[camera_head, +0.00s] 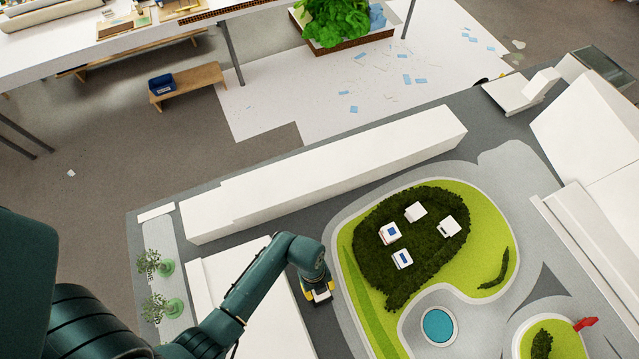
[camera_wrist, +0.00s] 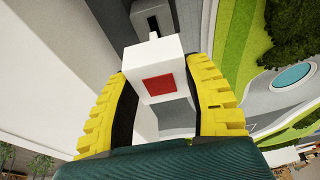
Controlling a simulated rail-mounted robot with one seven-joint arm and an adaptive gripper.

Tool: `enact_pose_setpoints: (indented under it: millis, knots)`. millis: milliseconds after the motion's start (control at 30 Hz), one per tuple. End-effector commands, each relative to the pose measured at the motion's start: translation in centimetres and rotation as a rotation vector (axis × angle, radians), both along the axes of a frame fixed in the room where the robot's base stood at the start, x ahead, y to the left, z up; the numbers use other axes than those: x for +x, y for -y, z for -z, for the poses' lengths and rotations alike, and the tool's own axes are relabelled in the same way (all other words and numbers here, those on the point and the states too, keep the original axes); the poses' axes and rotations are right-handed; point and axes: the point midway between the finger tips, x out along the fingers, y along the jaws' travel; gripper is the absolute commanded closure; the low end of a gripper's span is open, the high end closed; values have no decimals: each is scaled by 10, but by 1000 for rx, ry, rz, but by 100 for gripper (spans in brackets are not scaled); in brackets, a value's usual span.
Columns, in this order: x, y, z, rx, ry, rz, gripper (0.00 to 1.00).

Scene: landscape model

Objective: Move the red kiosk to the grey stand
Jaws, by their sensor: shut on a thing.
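The red kiosk is a small white block with a red square panel (camera_wrist: 159,85) on one face, seen close up in the wrist view. My gripper (camera_wrist: 166,92) has its yellow fingers on either side of the kiosk and is shut on it. In the head view my gripper (camera_head: 318,291) is low over the grey road strip, between a long white block and the green lawn.
Several white kiosks, some with blue panels (camera_head: 402,258), stand on the dark green patch (camera_head: 430,244). Long white building blocks (camera_head: 320,185) lie behind and beside my arm. A round blue pool (camera_head: 438,325) and small trees (camera_head: 165,268) are nearby.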

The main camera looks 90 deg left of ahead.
Motion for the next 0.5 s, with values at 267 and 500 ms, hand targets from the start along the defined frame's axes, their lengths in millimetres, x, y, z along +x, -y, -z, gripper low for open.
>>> enact_pose_setpoints:
  millis: [267, 500]
  knots:
    - [0, 0, 16, 0, 0, 0, 89]
    - [0, 0, 15, 0, 0, 0, 89]
